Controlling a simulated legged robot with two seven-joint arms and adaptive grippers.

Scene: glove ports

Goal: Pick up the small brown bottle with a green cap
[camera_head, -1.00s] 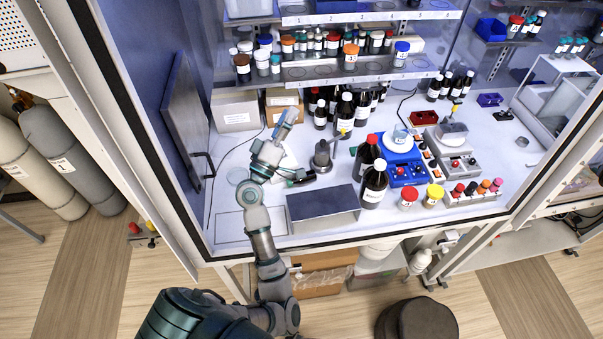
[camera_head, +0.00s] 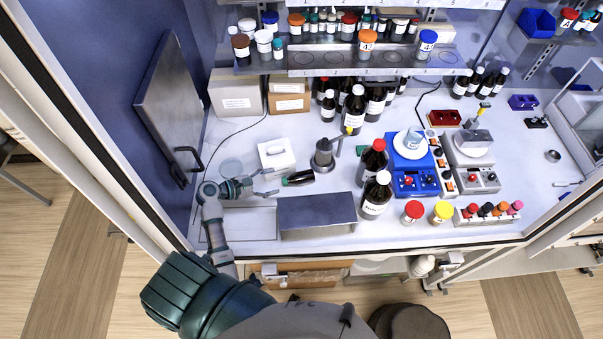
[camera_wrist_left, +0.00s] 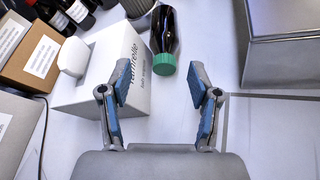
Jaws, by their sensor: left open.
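The small brown bottle (camera_head: 299,178) lies on its side on the white work surface, left of a grey metal stand. In the left wrist view the bottle (camera_wrist_left: 163,32) points its green cap (camera_wrist_left: 163,65) toward my gripper. My left gripper (camera_head: 271,182) is open and empty, just left of the bottle in the head view. In the left wrist view its two blue-padded fingers (camera_wrist_left: 160,88) are spread apart, with the cap a little beyond them and between their lines. My right gripper is not seen.
A white tissue box (camera_head: 277,155) stands behind the gripper, close to the left finger in the wrist view. A grey metal box (camera_head: 317,212) lies in front of the bottle. The metal stand (camera_head: 323,157) and tall dark bottles (camera_head: 376,195) are to the right.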

